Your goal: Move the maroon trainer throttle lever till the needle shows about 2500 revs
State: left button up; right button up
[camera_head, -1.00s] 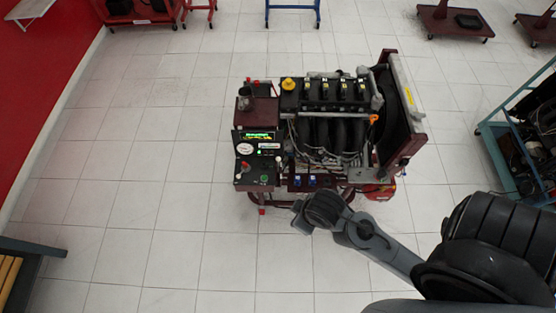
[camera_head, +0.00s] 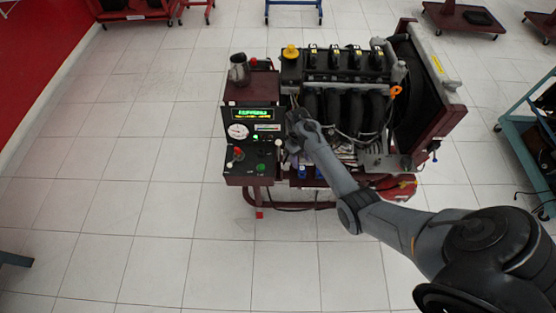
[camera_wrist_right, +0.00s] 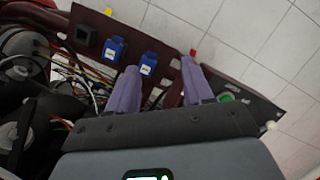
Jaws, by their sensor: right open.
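The maroon engine trainer (camera_head: 250,90) stands in the middle of the head view. Its round white dial (camera_head: 237,131) is on the control panel at left; its needle is too small to read. Below it a red-knobbed lever (camera_head: 238,152) stands on the dark box (camera_head: 247,180). A small white knob (camera_head: 278,143) stands at the box's right edge; I cannot tell which is the throttle. My right gripper (camera_wrist_right: 160,85) is open, its purple fingers apart over the panel edge, with nothing seen between them. In the head view, the right hand is just right of the panel. My left gripper is not in view.
Blue switches (camera_wrist_right: 114,48) and a green button (camera_wrist_right: 226,97) lie close to the fingers. The engine block (camera_head: 340,100) with hoses and wires borders the hand. A metal jug (camera_head: 239,70) stands atop the panel. The floor in front is clear.

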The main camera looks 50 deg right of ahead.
aim_at(279, 142)
jog(key=w+r+t+b, duration=0.1)
jog(key=w+b, duration=0.1)
jog(key=w, duration=0.2)
jog(key=w+d+r+t+b, duration=0.1)
jog(key=w+r+b, duration=0.1)
jog(key=w, duration=0.2)
jog(key=w+r+t+b, duration=0.1)
jog(key=w+b, duration=0.1)
jog(key=w, duration=0.2)
jog(key=shift+d+r+y, duration=0.2)
jog(key=shift+r+y, duration=0.1)
jog(key=f+b, duration=0.1)
jog(key=f, duration=0.2)
jog(key=f+b, duration=0.1)
jog(key=f, duration=0.2)
jog(key=a+f+b, duration=0.1)
jog(key=f, duration=0.1)
jog(key=shift+w+f, duration=0.15)
jog(key=shift+f, duration=0.25)
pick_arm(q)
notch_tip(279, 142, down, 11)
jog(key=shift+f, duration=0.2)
pick_arm(e)
jog(key=shift+f, duration=0.65)
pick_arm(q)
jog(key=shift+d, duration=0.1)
pick_arm(e)
grip_shut()
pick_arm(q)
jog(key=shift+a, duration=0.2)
